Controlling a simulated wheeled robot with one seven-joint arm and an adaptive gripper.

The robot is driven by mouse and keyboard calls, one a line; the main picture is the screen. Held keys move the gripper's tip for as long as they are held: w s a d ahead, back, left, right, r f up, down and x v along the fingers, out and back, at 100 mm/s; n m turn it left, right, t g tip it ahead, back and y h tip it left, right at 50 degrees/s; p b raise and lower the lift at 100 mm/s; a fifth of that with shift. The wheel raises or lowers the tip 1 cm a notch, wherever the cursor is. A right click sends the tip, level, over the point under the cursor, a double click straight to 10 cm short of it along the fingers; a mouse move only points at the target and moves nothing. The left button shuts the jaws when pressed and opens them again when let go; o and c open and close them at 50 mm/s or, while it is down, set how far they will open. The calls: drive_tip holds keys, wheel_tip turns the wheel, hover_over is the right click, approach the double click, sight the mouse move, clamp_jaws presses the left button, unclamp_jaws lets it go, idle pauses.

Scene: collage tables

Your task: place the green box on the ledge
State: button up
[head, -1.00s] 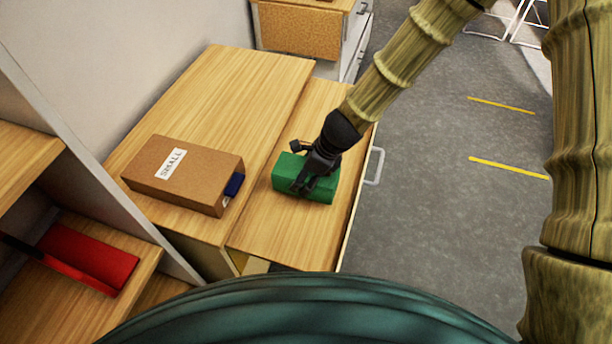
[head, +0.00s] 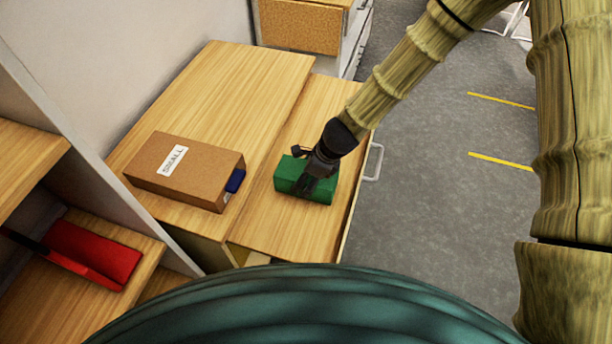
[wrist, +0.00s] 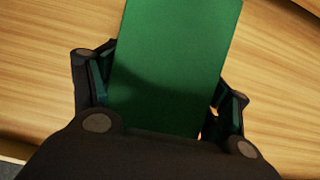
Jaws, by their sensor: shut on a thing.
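The green box (head: 290,174) is at the lower wooden surface beside the cabinet top in the head view. My gripper (head: 312,182) is over it, with the fingers on either side of the box. In the wrist view the green box (wrist: 175,65) fills the space between the two fingers of my gripper (wrist: 168,100), and they are shut on it. I cannot tell whether the box's underside touches the wood. The lower wooden surface (head: 275,232) looks like the ledge, a step below the higher top.
A brown box labelled SMALL (head: 205,185) lies on the higher wooden top (head: 225,85), with a blue object (head: 235,181) at its right end. A red object (head: 95,252) sits on a shelf at left. A metal handle (head: 376,163) sticks out at the ledge's right edge.

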drive_tip(key=o, duration=1.1)
drive_tip(key=shift+c, duration=0.2)
drive_tip(key=shift+r, duration=0.15)
drive_tip(key=shift+b+v, duration=0.95)
drive_tip(key=shift+v, duration=4.9)
drive_tip(key=shift+d, duration=0.1)
